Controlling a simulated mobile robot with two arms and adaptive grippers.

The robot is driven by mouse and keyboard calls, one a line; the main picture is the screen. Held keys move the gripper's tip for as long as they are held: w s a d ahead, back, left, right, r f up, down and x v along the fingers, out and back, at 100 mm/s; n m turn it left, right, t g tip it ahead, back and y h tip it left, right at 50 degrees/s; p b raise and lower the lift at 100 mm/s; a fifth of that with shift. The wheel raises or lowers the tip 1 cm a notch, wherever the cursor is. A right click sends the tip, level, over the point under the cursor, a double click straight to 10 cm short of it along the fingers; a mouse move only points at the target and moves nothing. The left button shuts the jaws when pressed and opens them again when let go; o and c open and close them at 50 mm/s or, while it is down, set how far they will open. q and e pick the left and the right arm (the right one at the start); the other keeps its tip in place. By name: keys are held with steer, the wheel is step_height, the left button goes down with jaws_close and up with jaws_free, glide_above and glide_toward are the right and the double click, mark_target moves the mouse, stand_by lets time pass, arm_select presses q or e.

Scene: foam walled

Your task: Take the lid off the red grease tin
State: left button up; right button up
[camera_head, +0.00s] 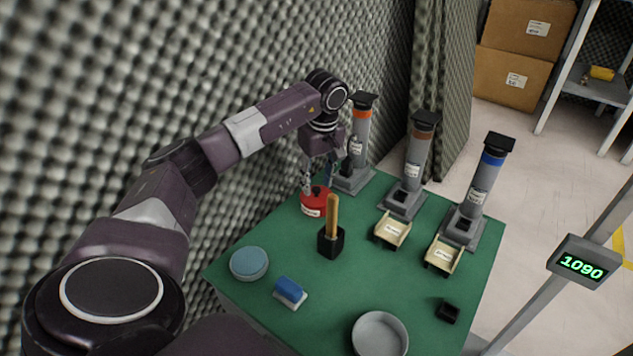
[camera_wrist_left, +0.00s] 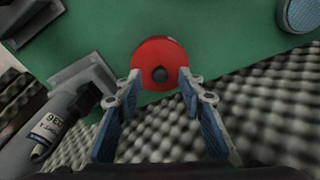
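My left gripper (camera_head: 318,184) is right above the tin, pointing down. Whether a fingertip touches the lid I cannot tell. My right gripper is not in view.
A black holder (camera_head: 331,243) with a wooden handle stands close in front of the tin. Dispensers (camera_head: 415,165), small trays (camera_head: 392,231), a blue-topped round tin (camera_head: 249,263), a blue block (camera_head: 290,290) and a grey dish (camera_head: 380,335) share the table. A foam wall (camera_head: 240,60) borders the left.

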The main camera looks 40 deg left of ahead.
arm_select(q)
steer(key=shift+a+f, duration=0.1)
steer(key=shift+f, duration=0.65)
jaws_close()
steer(key=shift+r, duration=0.1)
